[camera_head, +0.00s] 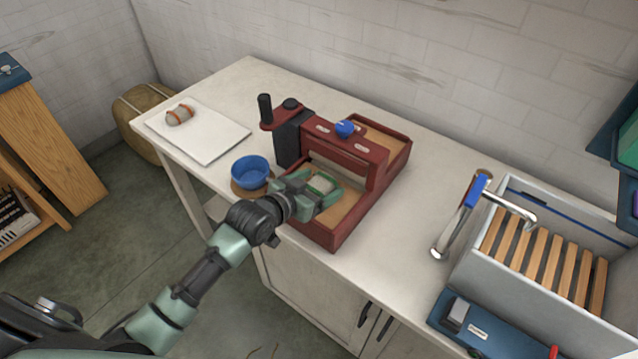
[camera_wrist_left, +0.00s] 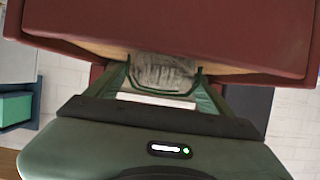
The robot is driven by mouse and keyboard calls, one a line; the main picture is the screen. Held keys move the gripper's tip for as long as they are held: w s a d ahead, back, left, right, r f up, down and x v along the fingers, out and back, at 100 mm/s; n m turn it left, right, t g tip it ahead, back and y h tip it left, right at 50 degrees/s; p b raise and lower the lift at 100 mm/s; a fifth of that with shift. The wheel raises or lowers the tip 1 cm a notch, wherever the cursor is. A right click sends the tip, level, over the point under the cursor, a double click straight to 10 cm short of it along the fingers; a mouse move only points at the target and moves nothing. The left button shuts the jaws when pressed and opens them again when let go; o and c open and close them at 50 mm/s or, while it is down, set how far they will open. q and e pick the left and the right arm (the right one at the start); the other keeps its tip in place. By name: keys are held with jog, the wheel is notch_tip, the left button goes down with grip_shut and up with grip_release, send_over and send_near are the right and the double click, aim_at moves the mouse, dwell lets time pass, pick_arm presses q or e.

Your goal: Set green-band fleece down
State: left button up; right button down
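My left gripper (camera_head: 318,188) reaches in over the near tray of a dark red machine (camera_head: 325,240). A small pale fleece (camera_head: 321,184) sits between its green fingers. In the left wrist view the greyish-white fleece (camera_wrist_left: 160,72) fills the gap between the two fingers (camera_wrist_left: 160,85), which look shut on it. The fingers hide most of its sides, and I cannot make out its band clearly. The red tray wall (camera_wrist_left: 190,30) is close by. I cannot tell whether the fleece touches the tray's tan floor (camera_head: 345,199). My right gripper is not in view.
An orange-banded fleece (camera_head: 179,114) lies on a white board (camera_head: 213,139) at the left. A blue bowl (camera_head: 250,171) stands beside the machine. Worktop between is clear.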

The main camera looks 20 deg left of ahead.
pick_arm(q)
jog(key=shift+r, duration=0.15)
jog(key=b+v, duration=0.1)
jog(key=v, duration=1.1)
